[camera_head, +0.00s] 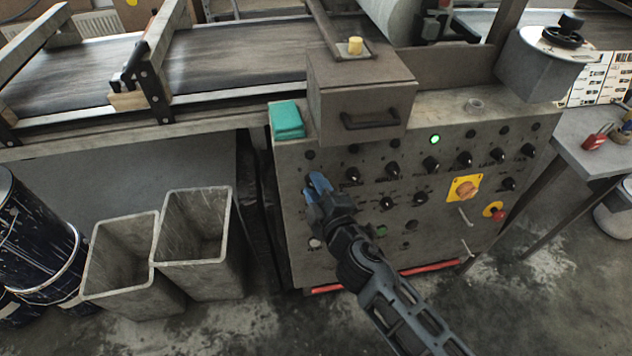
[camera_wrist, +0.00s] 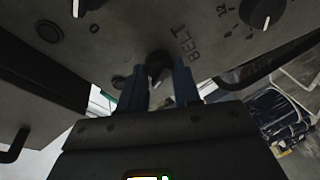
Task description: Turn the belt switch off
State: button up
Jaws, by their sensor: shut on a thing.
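The belt switch (camera_wrist: 158,64) is a dark knob on the grey control panel (camera_wrist: 110,55), with the printed word BELT beside it in the wrist view. My gripper (camera_wrist: 159,80) has its two blue fingers on either side of this knob and is shut on it. In the head view my gripper (camera_head: 319,187) is at the left part of the panel front (camera_head: 290,200), and the arm and fingers hide the switch there. I cannot tell which way the switch points.
Teal cloths (camera_head: 287,119) lie on top. Two grey bins (camera_head: 195,240) stand left; the conveyor belt (camera_head: 210,70) runs behind.

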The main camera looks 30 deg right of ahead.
jog(key=shift+n, duration=0.3)
jog(key=o, duration=1)
jog(key=shift+o, duration=0.2)
jog(key=shift+s, duration=0.1)
jog(key=d+b+v, duration=0.1)
jog(key=v, duration=0.6)
jog(key=shift+s+a, duration=0.25)
jog(key=shift+a, duration=0.25)
